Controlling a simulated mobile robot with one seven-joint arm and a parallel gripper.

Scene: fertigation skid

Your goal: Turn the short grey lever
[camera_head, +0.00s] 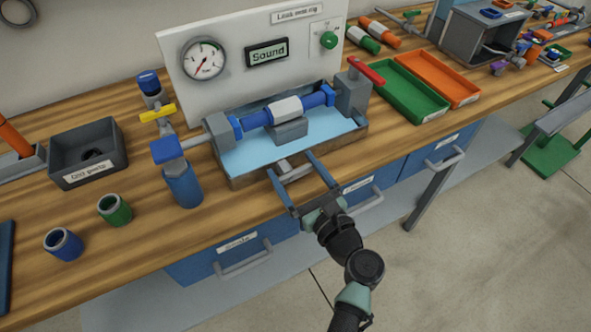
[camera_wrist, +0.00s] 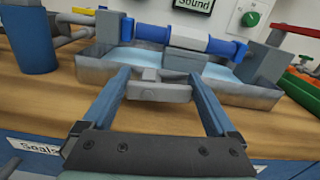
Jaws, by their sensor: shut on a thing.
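The short grey lever (camera_head: 295,173) sits at the front edge of the metal tray (camera_head: 240,180) of the leak test rig. In the wrist view the lever (camera_wrist: 160,90) is a light grey crossbar with a small block behind it. My gripper (camera_head: 291,165) reaches in from the front, with one blue-grey finger at each end of the crossbar. In the wrist view my gripper (camera_wrist: 159,77) is shut on the lever, which spans the gap between the fingers. The exact contact faces are hard to see.
Behind the lever, a blue pipe (camera_head: 257,118) with a white sleeve lies over the tray. A gauge (camera_head: 203,58) and a "Sound" display (camera_head: 267,53) are on the white panel. A red handle (camera_head: 367,72) is right; a blue cup (camera_head: 183,186) is left.

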